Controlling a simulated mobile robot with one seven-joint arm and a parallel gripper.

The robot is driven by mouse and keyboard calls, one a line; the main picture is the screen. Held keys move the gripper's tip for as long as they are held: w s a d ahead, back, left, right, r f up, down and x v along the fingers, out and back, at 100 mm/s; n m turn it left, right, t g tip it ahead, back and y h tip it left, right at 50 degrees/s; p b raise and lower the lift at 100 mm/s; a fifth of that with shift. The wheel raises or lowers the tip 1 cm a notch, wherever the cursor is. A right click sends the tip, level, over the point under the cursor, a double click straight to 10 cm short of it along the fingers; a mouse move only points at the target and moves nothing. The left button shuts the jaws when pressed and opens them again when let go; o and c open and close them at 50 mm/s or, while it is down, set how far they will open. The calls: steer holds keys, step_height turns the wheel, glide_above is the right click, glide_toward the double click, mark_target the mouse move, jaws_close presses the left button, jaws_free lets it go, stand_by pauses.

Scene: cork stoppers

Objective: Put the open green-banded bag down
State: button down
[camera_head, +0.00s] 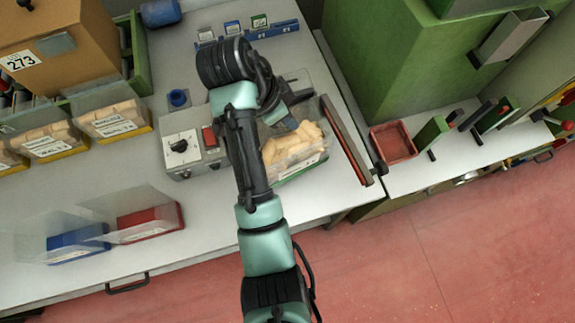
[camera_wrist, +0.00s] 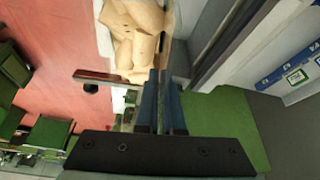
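The open green-banded bag (camera_head: 297,168) is clear, full of tan cork stoppers, with a white label and green band at its near side. It is over the right part of the white bench, right of the grey control box. My gripper (camera_head: 291,108) is at its upper edge. In the wrist view, the two blue-grey fingers (camera_wrist: 163,95) are close together on the bag's thin clear wall, with the corks (camera_wrist: 138,40) just beyond them. My arm hides the bag's left side. I cannot tell whether its base touches the bench.
A grey box with a knob (camera_head: 182,152) stands left of the bag. A long dark bar with a red strip (camera_head: 348,145) lies close on its right. Blue (camera_head: 78,243) and red (camera_head: 150,222) containers stand front left. Bare bench (camera_head: 225,210) shows in front; red floor lies beyond.

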mark_target(289, 136)
steer(key=f, duration=0.3)
steer(key=f+m, duration=0.1)
steer(key=f, duration=0.2)
steer(key=w+f+m, duration=0.1)
steer(key=f, duration=0.2)
steer(key=shift+f+g+p, duration=0.15)
steer(key=shift+g+p, duration=0.2)
steer(key=shift+g, duration=0.05)
steer(key=shift+f, duration=0.15)
steer(key=c, duration=1)
jaws_free()
steer(key=shift+c, duration=0.2)
steer(key=v, duration=1.2)
steer(key=shift+a+p, duration=0.15)
steer(key=shift+p, duration=0.3)
